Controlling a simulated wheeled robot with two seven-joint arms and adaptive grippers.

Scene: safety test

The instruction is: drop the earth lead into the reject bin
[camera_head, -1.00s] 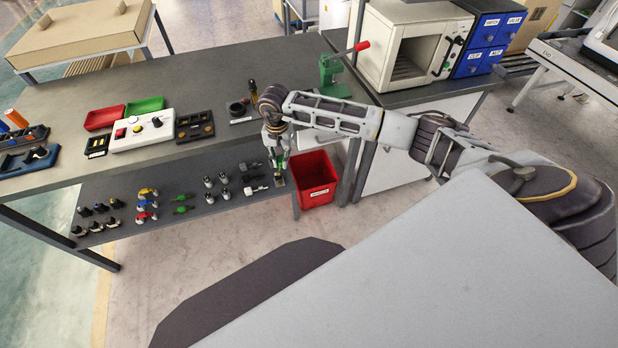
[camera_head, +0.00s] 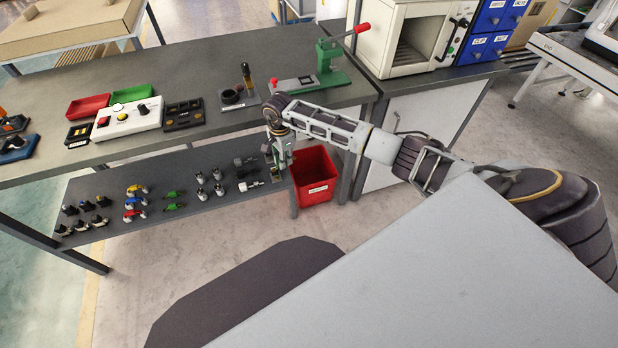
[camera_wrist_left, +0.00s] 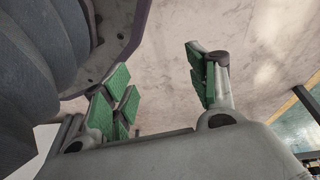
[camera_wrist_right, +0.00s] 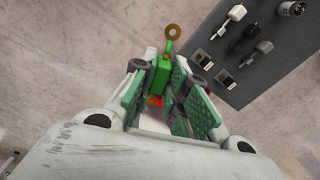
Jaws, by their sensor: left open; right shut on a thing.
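The earth lead (camera_wrist_right: 163,72) is a green piece with a brass ring at its end. It shows in the right wrist view, between the fingers of my right gripper (camera_wrist_right: 157,88), which is shut on it. In the head view my right gripper (camera_head: 281,158) hangs at the right end of the lower shelf, beside the red reject bin (camera_head: 318,193). The bin stands right of the gripper; its label shows on the front, and its inside is only partly seen. My left gripper (camera_wrist_left: 165,92) is open and empty in the left wrist view, over bare floor.
A table leg (camera_head: 361,160) stands right of the bin.

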